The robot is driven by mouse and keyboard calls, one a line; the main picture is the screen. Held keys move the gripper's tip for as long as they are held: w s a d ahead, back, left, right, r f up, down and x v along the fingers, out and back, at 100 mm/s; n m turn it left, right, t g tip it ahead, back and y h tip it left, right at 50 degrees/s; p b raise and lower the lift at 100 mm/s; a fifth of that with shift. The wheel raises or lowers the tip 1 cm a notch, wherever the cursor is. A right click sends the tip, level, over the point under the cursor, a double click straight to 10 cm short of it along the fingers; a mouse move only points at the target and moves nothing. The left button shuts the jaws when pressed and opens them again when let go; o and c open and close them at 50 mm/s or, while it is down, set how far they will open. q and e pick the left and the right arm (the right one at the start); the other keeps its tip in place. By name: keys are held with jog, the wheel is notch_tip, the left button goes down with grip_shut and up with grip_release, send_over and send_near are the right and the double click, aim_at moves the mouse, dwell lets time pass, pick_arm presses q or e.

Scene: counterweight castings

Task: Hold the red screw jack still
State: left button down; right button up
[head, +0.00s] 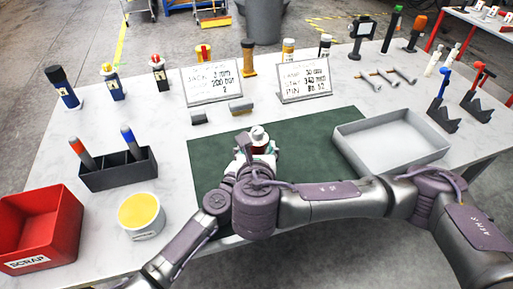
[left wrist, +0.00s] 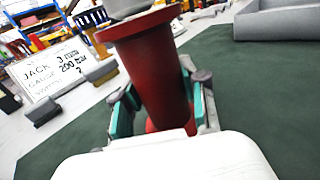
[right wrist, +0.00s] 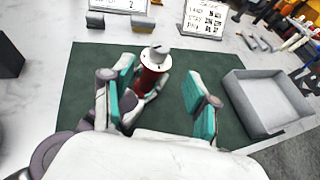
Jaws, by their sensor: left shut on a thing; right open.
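The red screw jack (left wrist: 155,65) stands upright over the green mat (head: 215,150), with a flared red collar and a pale metal top. My left gripper (left wrist: 165,108) is shut on its red body, a teal pad on each side. In the right wrist view the jack (right wrist: 150,80) shows its white disc and grey cap. My right gripper (right wrist: 160,88) is open, its teal-padded fingers wide apart, with the jack ahead of them and nearer the left finger. In the head view my right gripper (head: 257,152) and wrist hide most of the jack and my left gripper.
A grey tray (head: 418,159) lies right of the mat. Two white sign cards (head: 218,85) (head: 303,80) stand behind it, with small grey blocks in front of one. A black holder (head: 118,171), a yellow-topped tub (head: 141,215) and a red scrap bin (head: 40,228) are at left.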

dwell(0.3)
jog(key=w+a+r+n+y, duration=0.2)
jog(key=w+n+y, duration=0.3)
jog(key=w, duration=0.4)
jog(key=w+a+r+n+y, duration=0.2)
jog(key=w+y, duration=0.5)
jog(key=w, duration=0.2)
jog(key=n+g+y, duration=0.6)
jog(key=n+g, duration=0.5)
jog(key=g, duration=0.2)
send_near(258, 129)
jog(key=shift+g, duration=0.3)
jog(key=a, duration=1)
jog(key=shift+a+f, duration=0.1)
jog(key=shift+c, duration=0.4)
grip_shut()
